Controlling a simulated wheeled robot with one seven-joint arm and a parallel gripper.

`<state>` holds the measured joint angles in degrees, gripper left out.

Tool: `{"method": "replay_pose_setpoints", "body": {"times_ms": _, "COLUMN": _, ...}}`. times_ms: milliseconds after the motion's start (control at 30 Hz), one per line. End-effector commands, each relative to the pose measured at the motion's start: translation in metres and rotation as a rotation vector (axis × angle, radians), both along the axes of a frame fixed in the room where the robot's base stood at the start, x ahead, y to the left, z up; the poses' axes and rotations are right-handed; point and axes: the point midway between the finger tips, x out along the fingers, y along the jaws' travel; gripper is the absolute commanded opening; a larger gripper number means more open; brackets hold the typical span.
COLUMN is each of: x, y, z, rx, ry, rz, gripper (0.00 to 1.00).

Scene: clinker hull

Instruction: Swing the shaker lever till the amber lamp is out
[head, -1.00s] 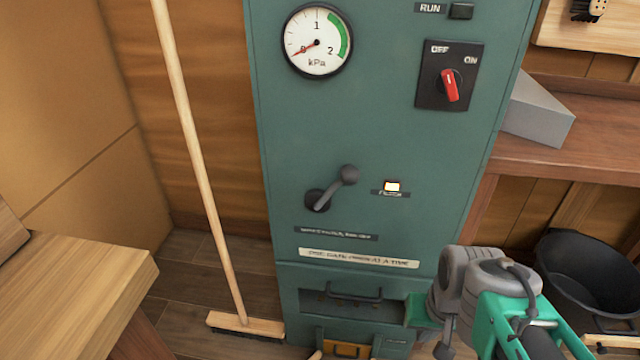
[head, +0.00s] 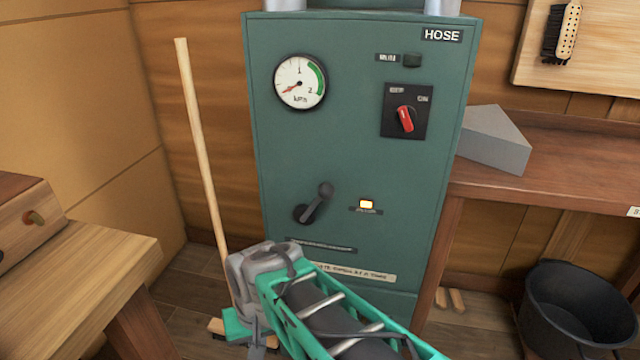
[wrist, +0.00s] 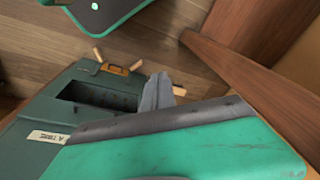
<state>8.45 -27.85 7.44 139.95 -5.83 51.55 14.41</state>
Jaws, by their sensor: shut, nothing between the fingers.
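The shaker lever (head: 313,203) is a dark grey crank on the front of a green cabinet (head: 345,150). Its knob points up and to the right. The amber lamp (head: 366,204) is lit, just right of the lever. My arm crosses the lower front of the cabinet in the head view, below the lever. My gripper (wrist: 157,92) shows in the wrist view as grey fingers close together, empty, over the cabinet's lower part. It is apart from the lever; the lever is not seen in the wrist view.
A gauge (head: 300,82) reads near zero; a red rotary switch (head: 405,119) is at upper right. A broom (head: 203,150) leans left of the cabinet. A wooden bench (head: 75,280) is at left, a shelf (head: 550,165) and black bucket (head: 575,305) at right.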

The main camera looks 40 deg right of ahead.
Motion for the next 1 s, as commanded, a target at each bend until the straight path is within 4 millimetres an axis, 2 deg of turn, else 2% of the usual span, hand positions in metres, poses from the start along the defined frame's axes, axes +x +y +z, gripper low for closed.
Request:
{"method": "replay_pose_setpoints", "body": {"times_ms": 33, "x": 0.008, "y": -0.019, "z": 0.048, "rx": 0.046, "ry": 0.012, "rz": -0.175, "gripper": 0.00}}
{"method": "replay_pose_setpoints", "body": {"times_ms": 100, "x": 0.019, "y": -0.046, "z": 0.087, "rx": 0.134, "ry": 0.031, "rz": -0.465, "gripper": 0.00}}
{"method": "replay_pose_setpoints", "body": {"times_ms": 167, "x": 0.026, "y": -0.074, "z": 0.118, "rx": 0.219, "ry": 0.049, "rz": -0.733, "gripper": 0.00}}
{"method": "replay_pose_setpoints", "body": {"times_ms": 300, "x": 0.028, "y": -0.147, "z": 0.187, "rx": 0.437, "ry": 0.100, "rz": -1.350, "gripper": 0.00}}
{"method": "replay_pose_setpoints", "body": {"times_ms": 400, "x": 0.015, "y": -0.201, "z": 0.232, "rx": 0.612, "ry": 0.148, "rz": -1.775, "gripper": 0.00}}
{"method": "replay_pose_setpoints", "body": {"times_ms": 500, "x": -0.006, "y": -0.247, "z": 0.266, "rx": 0.784, "ry": 0.202, "rz": -2.124, "gripper": 0.00}}
{"method": "replay_pose_setpoints", "body": {"times_ms": 600, "x": -0.026, "y": -0.276, "z": 0.284, "rx": 0.913, "ry": 0.250, "rz": -2.355, "gripper": 0.00}}
{"method": "replay_pose_setpoints", "body": {"times_ms": 700, "x": -0.036, "y": -0.289, "z": 0.289, "rx": 0.984, "ry": 0.279, "rz": -2.465, "gripper": 0.00}}
{"method": "replay_pose_setpoints", "body": {"times_ms": 867, "x": -0.032, "y": -0.288, "z": 0.275, "rx": 1.003, "ry": 0.290, "rz": -2.493, "gripper": 0.00}}
{"method": "replay_pose_setpoints", "body": {"times_ms": 1000, "x": -0.019, "y": -0.281, "z": 0.253, "rx": 0.999, "ry": 0.290, "rz": -2.492, "gripper": 0.00}}
